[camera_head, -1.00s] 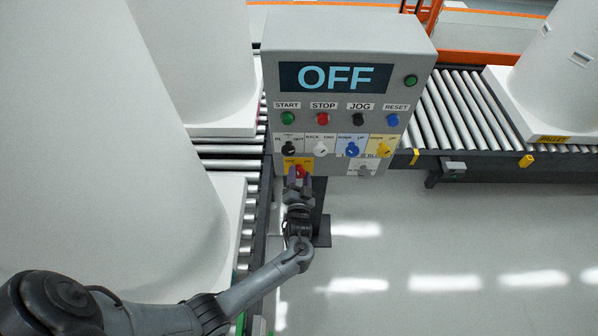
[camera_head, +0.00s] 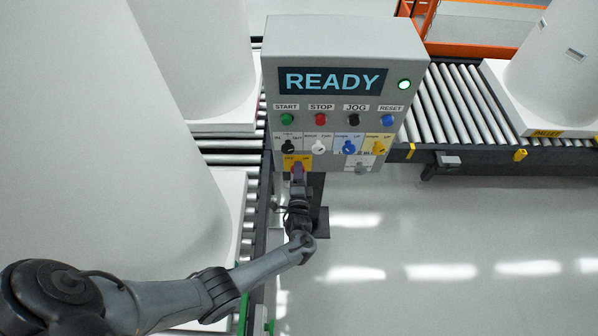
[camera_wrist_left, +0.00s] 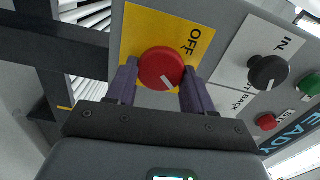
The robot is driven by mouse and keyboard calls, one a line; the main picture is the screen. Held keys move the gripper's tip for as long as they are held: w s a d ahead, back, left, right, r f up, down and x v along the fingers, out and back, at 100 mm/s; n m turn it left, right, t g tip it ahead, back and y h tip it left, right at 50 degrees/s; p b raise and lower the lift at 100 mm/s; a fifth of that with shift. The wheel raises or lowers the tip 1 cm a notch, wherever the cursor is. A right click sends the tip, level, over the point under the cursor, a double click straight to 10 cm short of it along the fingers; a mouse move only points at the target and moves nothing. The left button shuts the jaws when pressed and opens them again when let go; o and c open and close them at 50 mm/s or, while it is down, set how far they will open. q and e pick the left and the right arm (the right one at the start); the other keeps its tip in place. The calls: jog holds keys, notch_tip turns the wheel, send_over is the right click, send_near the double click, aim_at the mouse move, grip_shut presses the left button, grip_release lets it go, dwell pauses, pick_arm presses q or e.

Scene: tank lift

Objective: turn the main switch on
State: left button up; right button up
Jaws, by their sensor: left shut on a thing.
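The main switch is a round red knob with a white pointer mark on a yellow plate. It shows in the left wrist view (camera_wrist_left: 161,68), with OFF printed beside it. It sits at the lower left of the grey control box (camera_head: 420,60). My left gripper (camera_head: 298,170) is shut on the knob, a purple finger on either side of it in the left wrist view (camera_wrist_left: 160,86). In the head view the gripper mostly hides the knob. The display (camera_head: 332,81) reads READY, and the green lamp (camera_head: 404,84) beside it is lit. My right gripper is not in view.
Above the switch are a black selector (camera_head: 288,147), a white one (camera_head: 318,147), a blue one (camera_head: 349,147) and a yellow one (camera_head: 379,148). A row of push buttons is higher up. Roller conveyors (camera_head: 465,100) and large white tanks (camera_head: 90,150) flank the box. Floor at the lower right is clear.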

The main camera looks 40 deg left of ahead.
pick_arm(q)
jog(key=shift+m, duration=0.6)
jog(key=o, duration=1)
jog(key=shift+o, duration=0.2)
jog(key=p+v, duration=0.2)
jog(key=v, duration=0.9)
